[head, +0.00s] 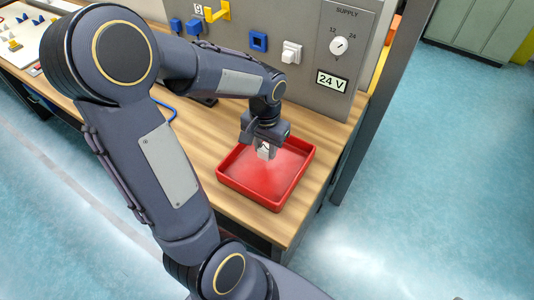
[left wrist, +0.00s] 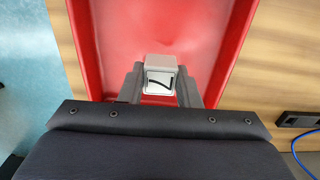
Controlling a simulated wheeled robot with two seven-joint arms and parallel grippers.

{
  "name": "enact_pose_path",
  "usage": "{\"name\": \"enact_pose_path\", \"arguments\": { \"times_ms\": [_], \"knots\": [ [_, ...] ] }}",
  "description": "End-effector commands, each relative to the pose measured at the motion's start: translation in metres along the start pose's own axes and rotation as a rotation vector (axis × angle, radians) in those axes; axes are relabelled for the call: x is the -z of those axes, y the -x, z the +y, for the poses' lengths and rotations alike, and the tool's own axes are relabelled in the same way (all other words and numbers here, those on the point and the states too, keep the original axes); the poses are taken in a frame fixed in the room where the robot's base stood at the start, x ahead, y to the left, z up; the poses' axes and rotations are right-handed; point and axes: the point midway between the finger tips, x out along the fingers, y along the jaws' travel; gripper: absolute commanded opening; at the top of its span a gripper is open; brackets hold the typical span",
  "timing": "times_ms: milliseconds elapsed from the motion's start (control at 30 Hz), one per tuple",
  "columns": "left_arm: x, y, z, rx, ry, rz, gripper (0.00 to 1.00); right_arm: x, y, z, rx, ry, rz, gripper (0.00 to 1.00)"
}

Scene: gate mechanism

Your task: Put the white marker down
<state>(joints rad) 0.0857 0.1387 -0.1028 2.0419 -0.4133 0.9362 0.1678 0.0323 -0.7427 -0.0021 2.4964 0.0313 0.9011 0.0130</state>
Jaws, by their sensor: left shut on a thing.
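The white marker (left wrist: 160,77) is a small white block with a dark line on its face, seen in the left wrist view. My left gripper (left wrist: 160,88) is shut on it, one finger on each side. In the head view the left gripper (head: 265,150) points down over the red tray (head: 307,161), with the white marker (head: 264,154) showing between its fingers. The tray looks empty apart from this. Whether the marker touches the tray floor I cannot tell. My right gripper is in neither view.
The tray stands on a wooden bench (head: 215,118) near its right end. Behind it is a grey panel with a supply dial (head: 338,46), a 24 V display (head: 331,82), a white block (head: 291,52) and a blue square (head: 259,41). A blue cable (left wrist: 302,150) lies beside the tray.

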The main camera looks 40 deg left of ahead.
Motion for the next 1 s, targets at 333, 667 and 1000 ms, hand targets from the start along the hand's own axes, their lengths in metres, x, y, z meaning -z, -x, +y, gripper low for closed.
{"name": "enact_pose_path", "arguments": {
  "times_ms": [333,667,1000],
  "knots": [
    [0.003,-0.036,0.003,0.000,0.000,-0.001,0.06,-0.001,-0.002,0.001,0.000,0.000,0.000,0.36],
    [0.003,-0.041,0.003,0.000,0.000,0.000,0.06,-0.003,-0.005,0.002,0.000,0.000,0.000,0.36],
    [0.003,-0.039,0.003,0.000,-0.001,-0.001,0.52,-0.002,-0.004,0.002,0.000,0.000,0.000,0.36]
  ]
}}
